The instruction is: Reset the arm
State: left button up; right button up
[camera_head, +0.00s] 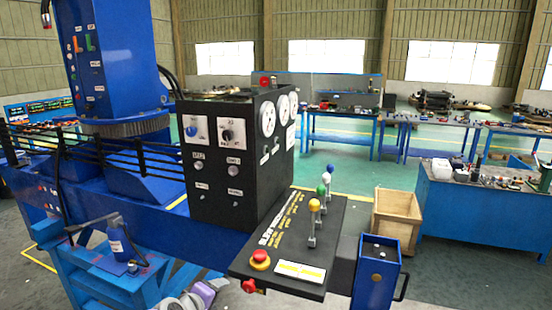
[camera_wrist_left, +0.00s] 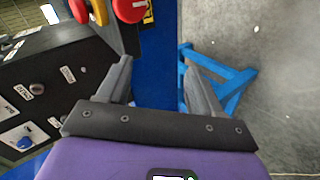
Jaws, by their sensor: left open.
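My left gripper (camera_wrist_left: 157,62) is open and empty in the left wrist view, its two grey fingers apart over a blue surface and the floor. In the head view only part of my purple and grey left arm end shows at the bottom edge. The black control panel (camera_head: 322,235) carries levers with yellow (camera_head: 314,205), green (camera_head: 321,189) and blue knobs (camera_head: 330,168). A red stop button on a yellow base (camera_head: 260,259) sits at its near left corner. A red knob (camera_head: 248,286) is on its front edge. My right gripper is not seen.
A black gauge box (camera_head: 238,160) stands behind the panel, beside the blue crane column (camera_head: 112,55). A blue post box (camera_head: 377,265) stands right of the panel. A blue step stand (camera_head: 95,270) holds a bottle (camera_head: 118,240). A wooden crate (camera_head: 397,217) and blue workbench (camera_head: 470,215) stand right.

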pick_arm(q)
jog(key=s+d+f+m+g+b, duration=0.1)
jog(key=s+f+m+g, duration=0.3)
jog(key=f, duration=0.9)
jog(key=s+d+f+g, duration=0.1)
jog(key=s+f, duration=0.5)
jog(key=f, duration=0.7)
jog(key=s+d+f+m+g, duration=0.2)
jog(key=s+f, duration=0.5)
jog(key=s, duration=0.2)
jog(key=s+d+f+m+g+b, duration=0.1)
jog(key=s+d+f+m+g, duration=0.1)
jog(key=s+f, duration=0.5)
jog(key=s+g, duration=0.1)
jog(key=s, duration=0.1)
jog(key=shift+s+f+h, duration=0.25)
jog(key=shift+s+h, duration=0.05)
jog(key=shift+h, duration=0.1)
